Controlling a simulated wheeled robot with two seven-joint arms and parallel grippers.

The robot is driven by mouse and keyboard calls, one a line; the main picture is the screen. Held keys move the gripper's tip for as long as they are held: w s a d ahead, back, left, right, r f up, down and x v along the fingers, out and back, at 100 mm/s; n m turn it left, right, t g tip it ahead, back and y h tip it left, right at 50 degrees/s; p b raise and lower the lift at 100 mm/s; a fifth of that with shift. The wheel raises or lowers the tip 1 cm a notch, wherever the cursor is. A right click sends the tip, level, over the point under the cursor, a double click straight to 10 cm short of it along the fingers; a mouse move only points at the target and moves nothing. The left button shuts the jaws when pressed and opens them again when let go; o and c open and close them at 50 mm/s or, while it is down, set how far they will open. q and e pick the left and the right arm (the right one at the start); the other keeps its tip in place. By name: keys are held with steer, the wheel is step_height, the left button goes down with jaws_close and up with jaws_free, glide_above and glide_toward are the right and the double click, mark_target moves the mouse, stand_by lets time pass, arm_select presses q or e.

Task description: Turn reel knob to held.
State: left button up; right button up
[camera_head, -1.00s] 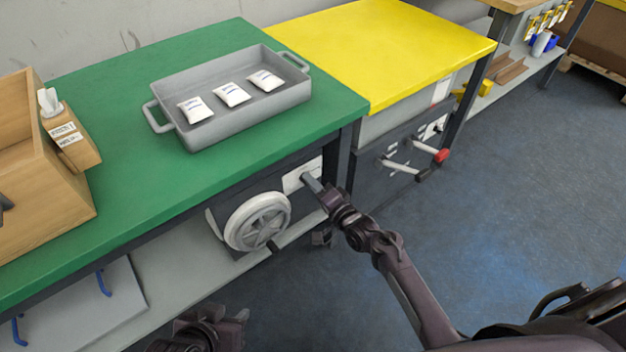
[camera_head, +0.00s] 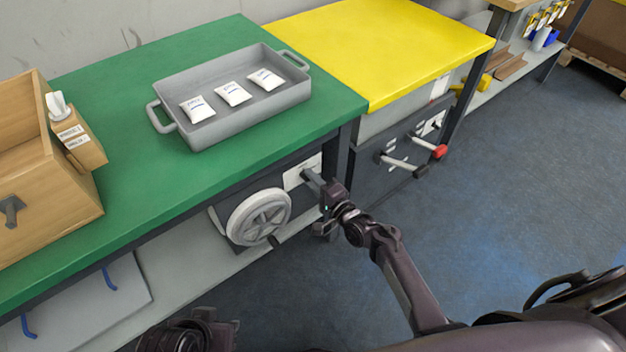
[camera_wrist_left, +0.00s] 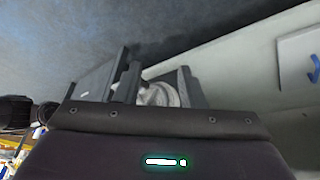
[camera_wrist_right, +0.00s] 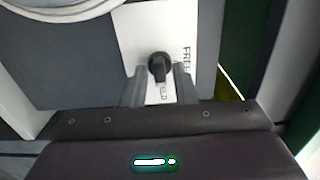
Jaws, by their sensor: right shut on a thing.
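The reel knob (camera_wrist_right: 158,66) is small and dark on a white label plate (camera_wrist_right: 140,30) in the right wrist view. Printing reading FREE stands beside it, and more lettering, partly hidden, is below it. The plate also shows in the head view (camera_head: 291,179), under the green bench's edge. My right gripper (camera_head: 317,181) reaches the plate, and its fingers (camera_wrist_right: 160,84) are shut on the knob, one on each side. My left gripper (camera_wrist_left: 150,82) is open and empty, low at the bottom of the head view.
A grey spoked reel wheel (camera_head: 236,225) is left of the plate. On the green bench (camera_head: 130,75) are a grey tray (camera_head: 228,130) with white packets and a wooden box (camera_head: 60,220). Cranks (camera_head: 402,164) stick out under the yellow bench (camera_head: 390,40). Blue floor is open at right.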

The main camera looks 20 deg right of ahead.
steer(key=o, duration=0.7)
